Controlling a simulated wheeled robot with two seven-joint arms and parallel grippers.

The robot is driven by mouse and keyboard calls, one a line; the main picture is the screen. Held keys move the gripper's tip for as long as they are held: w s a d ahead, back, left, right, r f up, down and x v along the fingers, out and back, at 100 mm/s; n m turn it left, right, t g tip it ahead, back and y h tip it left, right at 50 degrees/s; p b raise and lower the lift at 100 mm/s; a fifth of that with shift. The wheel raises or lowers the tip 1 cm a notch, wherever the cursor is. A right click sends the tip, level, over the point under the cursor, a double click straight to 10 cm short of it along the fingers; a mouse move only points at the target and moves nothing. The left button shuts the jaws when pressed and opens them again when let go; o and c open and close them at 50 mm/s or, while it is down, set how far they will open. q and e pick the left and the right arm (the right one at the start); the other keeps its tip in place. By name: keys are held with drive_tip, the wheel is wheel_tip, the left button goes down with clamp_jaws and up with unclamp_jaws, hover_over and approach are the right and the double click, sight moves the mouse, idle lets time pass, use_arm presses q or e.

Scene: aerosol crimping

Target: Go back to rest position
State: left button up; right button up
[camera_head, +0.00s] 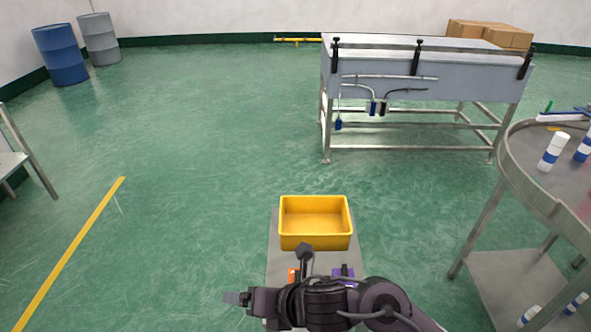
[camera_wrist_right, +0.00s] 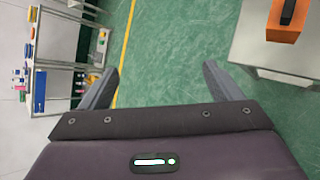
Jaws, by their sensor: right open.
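My right arm comes in at the bottom right of the head view and reaches left across the front. Its gripper (camera_head: 232,298) points left, in front of the grey stand. In the right wrist view the gripper (camera_wrist_right: 160,85) has its two fingers wide apart, with only green floor between them. It is empty. My left gripper is not in view.
A yellow bin (camera_head: 315,241) sits on a grey stand (camera_head: 274,250), with an orange item (camera_head: 292,276) and a purple item (camera_head: 345,271) nearer me. A round metal table (camera_head: 540,190) with white-and-blue cans stands right. A steel bench (camera_head: 420,85) stands behind.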

drive_tip(key=d+m+t+h, duration=0.2)
drive_tip(key=d+m+h, duration=0.3)
drive_tip(key=d+m, duration=1.25)
drive_tip(key=s+d+f+m+g+h, duration=0.35)
drive_tip(key=s+d+m, duration=0.6)
drive_tip(key=m, duration=0.85)
wheel_tip(320, 180, down, 30)
drive_tip(key=s+g, duration=0.2)
drive_tip(key=s+d+f, duration=0.1)
drive_tip(key=s+f, duration=0.9)
drive_tip(key=s+d+f+g, duration=0.1)
drive_tip(key=s+d+f, duration=0.1)
drive_tip(key=s+f, duration=0.8)
drive_tip(key=shift+d+b, duration=0.3)
drive_tip(key=shift+b, duration=0.1)
drive_tip(key=shift+s, duration=0.1)
